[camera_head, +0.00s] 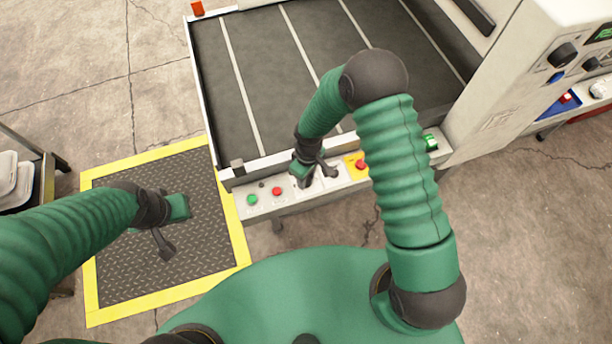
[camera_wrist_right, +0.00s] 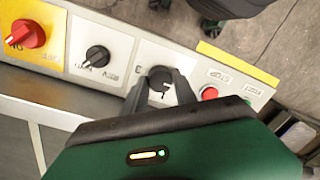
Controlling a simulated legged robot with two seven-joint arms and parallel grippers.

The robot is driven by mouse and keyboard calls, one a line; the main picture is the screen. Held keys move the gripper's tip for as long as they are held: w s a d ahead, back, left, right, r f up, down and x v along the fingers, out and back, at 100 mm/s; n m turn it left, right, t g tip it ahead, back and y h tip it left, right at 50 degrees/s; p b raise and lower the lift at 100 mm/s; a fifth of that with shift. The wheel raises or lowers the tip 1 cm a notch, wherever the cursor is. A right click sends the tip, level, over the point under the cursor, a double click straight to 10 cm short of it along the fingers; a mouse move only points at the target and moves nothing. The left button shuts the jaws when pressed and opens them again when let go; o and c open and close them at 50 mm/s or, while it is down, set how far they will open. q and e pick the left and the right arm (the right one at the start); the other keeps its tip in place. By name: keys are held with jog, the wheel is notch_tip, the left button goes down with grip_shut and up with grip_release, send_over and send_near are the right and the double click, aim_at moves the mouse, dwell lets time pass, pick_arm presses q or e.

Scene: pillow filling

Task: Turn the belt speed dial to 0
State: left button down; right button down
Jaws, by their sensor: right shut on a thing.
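The belt speed dial (camera_wrist_right: 160,78) is a round black knob on a white plate of the conveyor's control panel (camera_head: 232,207). In the right wrist view, the two dark fingers of my right gripper (camera_wrist_right: 162,86) are on either side of it, shut on it. The dial's pointer and most of its scale marks are covered or too small to read. In the head view, my right gripper (camera_head: 316,174) reaches down to the panel and hides the dial. My left gripper (camera_head: 165,228) hangs over the floor mat, away from the panel; its finger opening is unclear.
A black selector knob (camera_wrist_right: 97,57) and a red switch on yellow (camera_wrist_right: 27,36) sit on one side of the dial. A red button (camera_wrist_right: 210,92) and green button (camera_head: 252,199) sit on the other. The dark belt (camera_head: 235,85) lies behind; a white cabinet (camera_head: 505,95) stands right.

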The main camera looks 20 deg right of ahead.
dwell(0.3)
jog(key=c, duration=1)
grip_release()
notch_tip(320, 180, up, 17)
jog(key=shift+w+d+f+p, duration=0.15)
jog(key=shift+w+d+p, duration=0.2)
jog(key=shift+d+p, duration=0.05)
